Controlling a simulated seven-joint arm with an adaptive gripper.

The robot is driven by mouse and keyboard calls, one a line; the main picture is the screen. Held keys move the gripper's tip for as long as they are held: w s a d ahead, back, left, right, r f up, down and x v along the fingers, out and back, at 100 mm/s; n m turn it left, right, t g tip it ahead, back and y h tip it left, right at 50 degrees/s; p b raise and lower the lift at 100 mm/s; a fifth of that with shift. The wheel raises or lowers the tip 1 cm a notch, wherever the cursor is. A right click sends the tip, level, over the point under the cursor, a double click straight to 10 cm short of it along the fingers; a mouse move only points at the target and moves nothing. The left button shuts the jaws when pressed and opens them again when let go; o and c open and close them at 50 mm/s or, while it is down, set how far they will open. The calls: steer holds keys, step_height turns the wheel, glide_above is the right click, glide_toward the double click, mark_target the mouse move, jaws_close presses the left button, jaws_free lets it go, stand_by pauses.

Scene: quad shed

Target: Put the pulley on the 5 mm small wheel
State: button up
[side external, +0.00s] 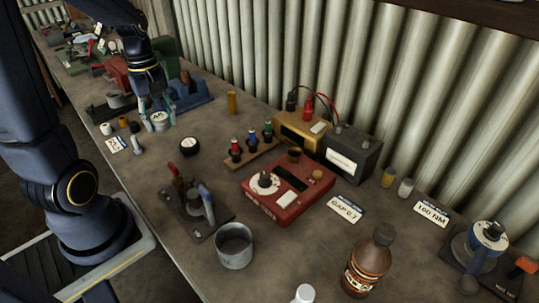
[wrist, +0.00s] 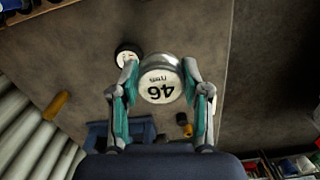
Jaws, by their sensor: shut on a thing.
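My gripper (wrist: 160,95) is shut on a silver round piece (wrist: 160,82) with a white face printed 46, upside down in the wrist view. Its two teal-padded fingers press it from both sides. I cannot tell for sure whether this is the pulley. In the side view my gripper (side external: 153,100) is low over the bench's far part, with the silver piece (side external: 160,121) beneath it. A black round piece with a white top (side external: 189,146) stands apart on the bench, also in the wrist view (wrist: 128,53). I cannot make out any 5 mm mark.
Small white, black and brown pieces and a label card (side external: 115,144) lie left of my gripper. A blue fixture (side external: 190,95) and a yellow cylinder (side external: 232,102) stand behind. A clamp stand (side external: 195,208), red meter (side external: 288,190) and tin cup (side external: 234,246) are nearer.

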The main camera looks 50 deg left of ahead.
glide_above(189, 143)
step_height(189, 143, down, 7)
steer(key=shift+s+r, duration=0.1)
steer(key=shift+a+f, duration=0.1)
steer(key=shift+f, duration=1.6)
steer(key=shift+f, duration=0.2)
steer(key=o, duration=1.2)
steer(key=shift+r, duration=0.1)
